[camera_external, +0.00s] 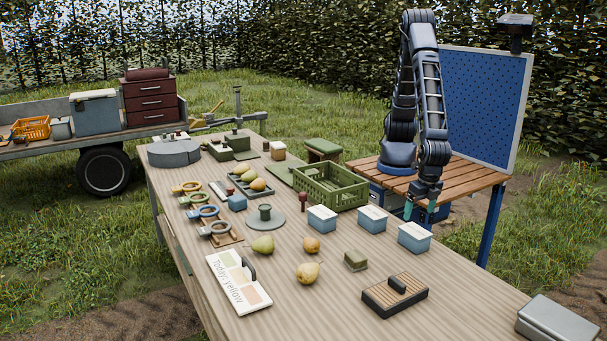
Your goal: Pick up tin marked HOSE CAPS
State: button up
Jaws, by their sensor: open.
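Three similar blue tins with white lids stand in a row on the wooden table: a left tin (322,219), a middle tin (372,219) and a right tin (414,238). Any lettering on them is too small to read, so I cannot tell which is marked HOSE CAPS. My gripper (420,211) points down with its teal fingertips apart. It is open and empty, just behind the right tin and to the right of the middle tin. I cannot tell its exact height or whether it touches anything.
A green crate (330,188) stands behind the left tin. A grey box (556,321) is at the right front.

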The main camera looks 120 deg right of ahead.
aim_at(416, 230)
jog(key=shift+s+a+f, duration=0.15)
jog(key=shift+f, duration=0.25)
jog(key=shift+s+a+f, duration=0.1)
jog(key=shift+a+f, duration=0.05)
jog(key=shift+f, duration=0.2)
jog(key=shift+d+f, duration=0.3)
jog(key=shift+f, duration=1.35)
jog(key=shift+d+f, duration=0.3)
jog(key=shift+f, duration=1.35)
jog(key=shift+d+f, duration=0.3)
jog(key=shift+f, duration=1.35)
jog(key=c, duration=1.2)
